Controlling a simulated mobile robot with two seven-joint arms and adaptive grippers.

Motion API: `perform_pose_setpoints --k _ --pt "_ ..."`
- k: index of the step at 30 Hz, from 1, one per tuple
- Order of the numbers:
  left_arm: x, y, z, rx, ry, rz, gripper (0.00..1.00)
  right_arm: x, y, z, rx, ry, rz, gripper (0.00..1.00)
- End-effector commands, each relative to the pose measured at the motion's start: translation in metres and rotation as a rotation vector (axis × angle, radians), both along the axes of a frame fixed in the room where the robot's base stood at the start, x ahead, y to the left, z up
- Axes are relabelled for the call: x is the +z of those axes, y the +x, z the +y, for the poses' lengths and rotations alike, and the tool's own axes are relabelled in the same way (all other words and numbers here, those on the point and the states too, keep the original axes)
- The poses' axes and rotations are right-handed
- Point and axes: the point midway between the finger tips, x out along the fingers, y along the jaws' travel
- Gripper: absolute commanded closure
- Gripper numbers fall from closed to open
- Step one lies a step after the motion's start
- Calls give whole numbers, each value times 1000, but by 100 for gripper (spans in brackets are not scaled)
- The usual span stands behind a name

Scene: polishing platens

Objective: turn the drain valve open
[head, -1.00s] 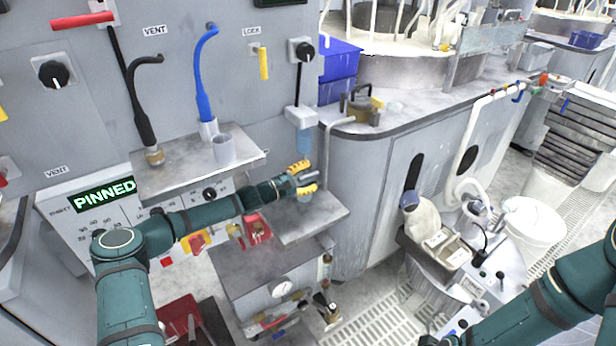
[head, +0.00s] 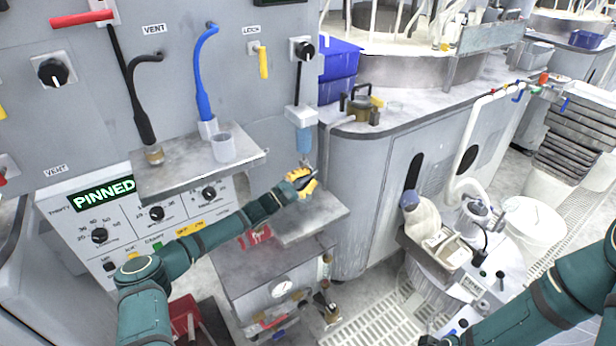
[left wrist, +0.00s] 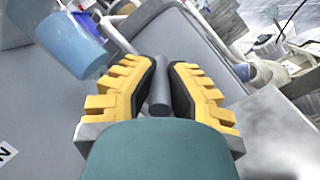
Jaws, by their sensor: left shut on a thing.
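My left gripper (head: 306,184) is below a clear blue bowl (head: 304,138) that hangs under a white fitting on the grey wall. In the left wrist view, my left gripper (left wrist: 165,92) has its yellow-padded fingers on either side of a grey round bar (left wrist: 159,94), which I take to be the drain valve's handle. The gripper is shut on this bar. The blue bowl (left wrist: 62,42) shows at the upper left there. The valve's body is mostly hidden, and I cannot tell how far it is turned. My right gripper is not in view, only its arm.
A small grey shelf (head: 312,218) lies just beneath my left gripper. A higher shelf (head: 190,170) with a grey cup (head: 223,147) is to its left. The rounded grey cabinet (head: 365,210) stands close on the right.

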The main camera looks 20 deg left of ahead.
Motion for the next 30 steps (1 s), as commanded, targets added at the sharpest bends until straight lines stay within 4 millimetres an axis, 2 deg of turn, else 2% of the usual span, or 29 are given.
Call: perform_pose_setpoints --k 7,19,20,21,22,30 --pt "-4 2 0 3 -104 -129 100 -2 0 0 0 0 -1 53" --pt "-3 2 0 4 -116 -150 100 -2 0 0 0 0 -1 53" --pt "-3 2 0 4 -116 -150 77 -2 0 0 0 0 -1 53" --pt "-3 2 0 4 -116 -150 63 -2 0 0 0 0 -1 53" --pt "-3 2 0 4 -116 -150 53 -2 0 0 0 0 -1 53" --pt "-4 1 0 2 -117 -150 53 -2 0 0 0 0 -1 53"
